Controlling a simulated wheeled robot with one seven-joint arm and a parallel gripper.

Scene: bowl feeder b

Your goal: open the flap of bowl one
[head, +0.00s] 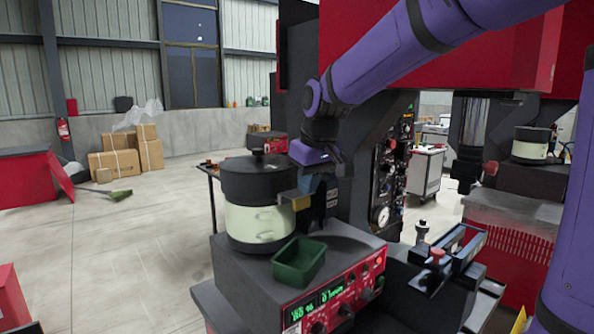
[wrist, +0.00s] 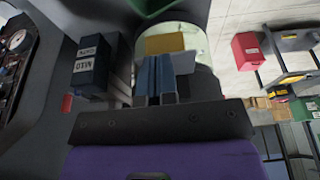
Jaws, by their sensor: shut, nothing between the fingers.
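A bowl feeder (head: 262,222) with a dark lidded top and a cream lower body stands on a grey and red machine. No label marks it as bowl one. A small yellow piece (head: 301,203) sits at its right side, perhaps the flap. The yellow piece (wrist: 165,43) also shows in the wrist view, against the cream wall (wrist: 201,45). My gripper (wrist: 155,62) is shut and empty, its fingertips just short of the yellow piece in the picture; I cannot tell whether they touch. In the head view my gripper (head: 314,184) is partly hidden beside the bowl.
A dark labelled block (head: 333,198) stands right of the bowl; it also shows in the wrist view (wrist: 91,66). A green tray (head: 299,262) sits in front of the bowl. A similar bowl feeder (head: 530,148) stands at far right.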

